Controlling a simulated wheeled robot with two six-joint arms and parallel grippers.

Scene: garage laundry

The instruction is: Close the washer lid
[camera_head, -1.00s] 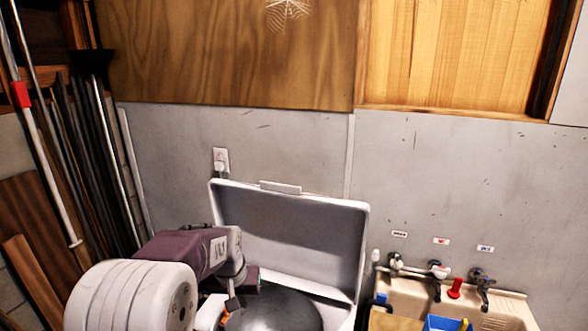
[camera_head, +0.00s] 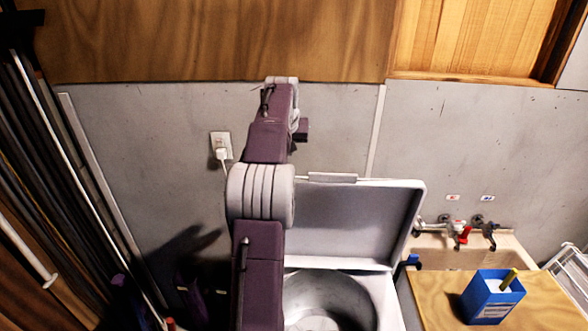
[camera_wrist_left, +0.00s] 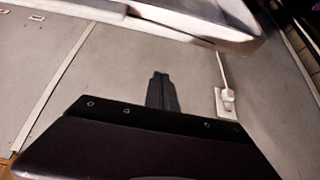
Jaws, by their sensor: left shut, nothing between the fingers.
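The washer lid (camera_head: 345,222) stands open and upright, leaning back toward the wall. Its grey inner face shows, with its left part hidden by my left arm. Below it the washer's round metal drum (camera_head: 328,300) is open to view. My left arm reaches up past the lid's left side. Its gripper is not clearly visible in the head view. In the left wrist view the gripper (camera_wrist_left: 160,82) is shut and empty, against the grey wall. A pale edge, apparently the lid (camera_wrist_left: 200,28), crosses the top of that view; I see no contact. My right gripper is not in view.
A wall outlet with a plug (camera_head: 221,147) is left of the arm. A wooden tabletop (camera_head: 433,292) with a blue box (camera_head: 492,296) stands right of the washer, before a sink (camera_head: 512,255). Poles and boards (camera_head: 60,170) lean at the left.

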